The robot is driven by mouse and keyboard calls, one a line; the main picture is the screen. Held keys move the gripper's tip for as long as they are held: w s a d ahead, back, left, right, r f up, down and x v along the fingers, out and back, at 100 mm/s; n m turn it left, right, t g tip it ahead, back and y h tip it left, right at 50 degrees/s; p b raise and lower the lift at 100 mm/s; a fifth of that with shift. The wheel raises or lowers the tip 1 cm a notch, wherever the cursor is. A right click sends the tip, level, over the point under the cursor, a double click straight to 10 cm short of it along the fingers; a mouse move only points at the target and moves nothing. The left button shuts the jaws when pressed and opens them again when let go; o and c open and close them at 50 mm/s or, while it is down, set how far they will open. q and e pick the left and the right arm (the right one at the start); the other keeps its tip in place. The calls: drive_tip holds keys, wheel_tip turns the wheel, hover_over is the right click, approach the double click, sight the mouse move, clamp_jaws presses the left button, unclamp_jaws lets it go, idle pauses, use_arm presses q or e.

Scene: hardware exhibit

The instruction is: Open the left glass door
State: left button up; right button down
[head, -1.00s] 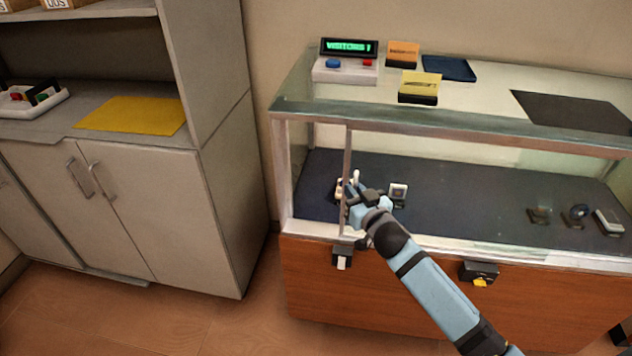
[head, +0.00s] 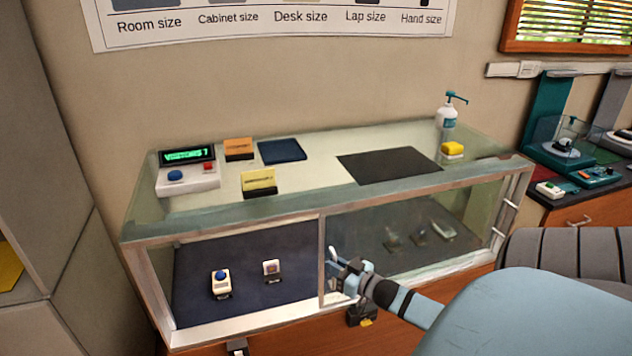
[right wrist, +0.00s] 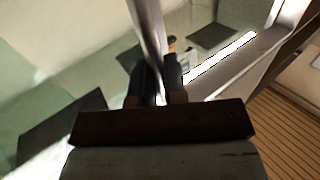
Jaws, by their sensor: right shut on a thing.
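The glass display case (head: 225,222) stands against the wall. The left glass door's upright metal edge (head: 321,262) is near the middle of the case front. To its left the front looks clear and uncovered; to its right the front looks hazy behind glass. My right gripper (head: 340,268) is at this upright, shut on it. In the right wrist view the fingers (right wrist: 158,82) close around a metal bar (right wrist: 146,30). The exact grip spot is partly hidden by the gripper. My left gripper is not in view.
Inside the case, a blue-button device (head: 220,283) and a small square device (head: 271,271) sit on the dark mat at left. Small exhibits (head: 442,229) stand at right behind glass. A grey chair (head: 565,258) is close at the right. A black lock (head: 361,314) hangs below the door.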

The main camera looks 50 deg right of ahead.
drive_tip(key=shift+s+d, duration=0.25)
drive_tip(key=shift+d, duration=0.1)
drive_tip(key=c, duration=1.5)
unclamp_jaws()
drive_tip(key=shift+o, duration=0.2)
drive_tip(key=s, duration=1.3)
drive_tip(key=shift+s, duration=0.4)
